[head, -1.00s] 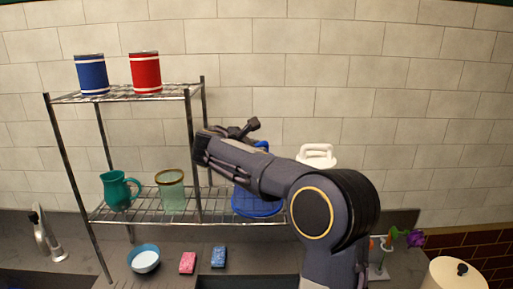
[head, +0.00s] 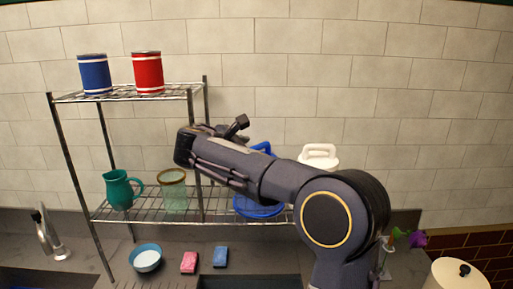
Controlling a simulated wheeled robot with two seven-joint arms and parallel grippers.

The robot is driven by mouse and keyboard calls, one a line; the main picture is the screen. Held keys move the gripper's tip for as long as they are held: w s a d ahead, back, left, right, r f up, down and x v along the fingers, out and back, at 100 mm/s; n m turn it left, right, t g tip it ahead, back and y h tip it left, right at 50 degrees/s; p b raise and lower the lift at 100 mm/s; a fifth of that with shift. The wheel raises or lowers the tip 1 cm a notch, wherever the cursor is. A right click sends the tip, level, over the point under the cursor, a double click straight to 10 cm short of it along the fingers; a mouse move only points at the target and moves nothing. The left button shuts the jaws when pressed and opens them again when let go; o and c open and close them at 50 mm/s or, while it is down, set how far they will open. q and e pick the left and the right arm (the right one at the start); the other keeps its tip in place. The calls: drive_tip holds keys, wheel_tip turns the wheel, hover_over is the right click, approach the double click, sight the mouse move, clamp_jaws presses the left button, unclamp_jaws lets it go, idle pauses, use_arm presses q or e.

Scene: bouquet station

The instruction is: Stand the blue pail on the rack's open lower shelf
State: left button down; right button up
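The blue pail (head: 257,209) is at the right end of the rack's lower shelf (head: 150,215), partly hidden behind my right arm. Its rounded blue base shows at shelf level below the arm, and a bit of blue shows above the arm. It looks upright. My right gripper (head: 238,126) is up and to the left of the pail, in front of the rack. Its dark fingers are mostly hidden behind my forearm, so their opening does not show. I see no pail in it. My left gripper is not in view.
A teal pitcher (head: 118,190) and a green glass (head: 173,192) stand on the lower shelf's left. Blue (head: 94,75) and red (head: 147,72) cans stand on the top shelf. A white lidded container (head: 318,155) is right of the rack. A bowl (head: 146,258) and sponges lie in front.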

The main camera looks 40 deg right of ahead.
drive_tip(key=v, duration=0.6)
drive_tip(key=shift+a, duration=0.2)
drive_tip(key=shift+s, duration=0.1)
drive_tip(key=s+a+f+m+y, duration=0.1)
drive_tip(key=s+f+m+y, duration=0.3)
drive_tip(key=s+f+y, duration=0.55)
drive_tip(key=s+a+f+m+t+y, duration=0.1)
drive_tip(key=s+a+f+m+y, duration=0.6)
drive_tip(key=s+a+f+m, duration=0.5)
drive_tip(key=s+a+f, duration=0.2)
drive_tip(key=s+a, duration=0.3)
drive_tip(key=shift+s+f+t+y, duration=0.2)
drive_tip(key=shift+t+y, duration=0.1)
drive_tip(key=shift+y, duration=0.05)
drive_tip(key=shift+s, duration=0.1)
